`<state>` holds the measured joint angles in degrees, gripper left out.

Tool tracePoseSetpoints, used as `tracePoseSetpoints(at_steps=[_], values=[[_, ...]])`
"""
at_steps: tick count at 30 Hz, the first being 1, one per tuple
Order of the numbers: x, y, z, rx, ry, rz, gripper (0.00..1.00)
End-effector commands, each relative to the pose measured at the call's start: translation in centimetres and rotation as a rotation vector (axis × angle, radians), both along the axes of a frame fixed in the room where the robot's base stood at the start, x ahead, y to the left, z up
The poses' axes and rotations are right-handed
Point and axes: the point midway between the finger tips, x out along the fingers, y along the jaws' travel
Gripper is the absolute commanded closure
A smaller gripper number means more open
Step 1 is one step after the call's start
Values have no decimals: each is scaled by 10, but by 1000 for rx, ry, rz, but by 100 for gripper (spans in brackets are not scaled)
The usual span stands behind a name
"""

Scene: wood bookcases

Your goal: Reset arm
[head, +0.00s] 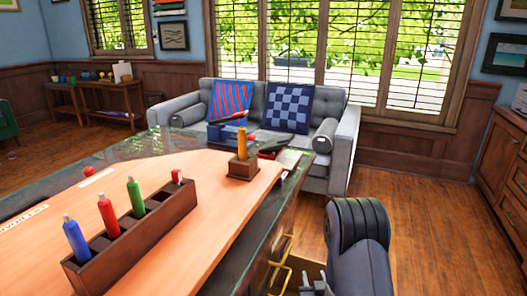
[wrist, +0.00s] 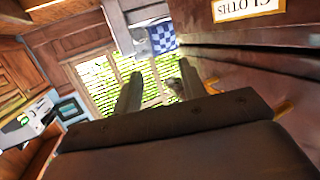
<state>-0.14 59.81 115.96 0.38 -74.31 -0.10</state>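My arm (head: 362,240) shows at the lower right of the head view, dark and bent, beside the desk's right side. My gripper (wrist: 158,86) shows in the wrist view with its two dark fingers apart and nothing between them. Beyond the fingers are the window and the blue checked cushion (wrist: 162,38), so it points toward the sofa side of the room.
The desk (head: 225,220) fills the left and front, with a pen holder (head: 135,235) and a small wooden block holder (head: 243,167) on it. Gold drawer handles (head: 283,272) stick out near my arm. A grey sofa (head: 340,150) stands behind. Wood floor (head: 425,215) is clear at right.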

Motion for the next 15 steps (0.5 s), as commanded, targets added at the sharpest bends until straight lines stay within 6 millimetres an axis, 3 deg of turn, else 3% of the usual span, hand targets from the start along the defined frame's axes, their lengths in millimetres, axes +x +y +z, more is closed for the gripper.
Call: tracePoseSetpoints(at_steps=[1, 15], values=[[-2, 0, 10, 0, 2, 0, 60], [-14, 0, 53, 0, 2, 1, 60]])
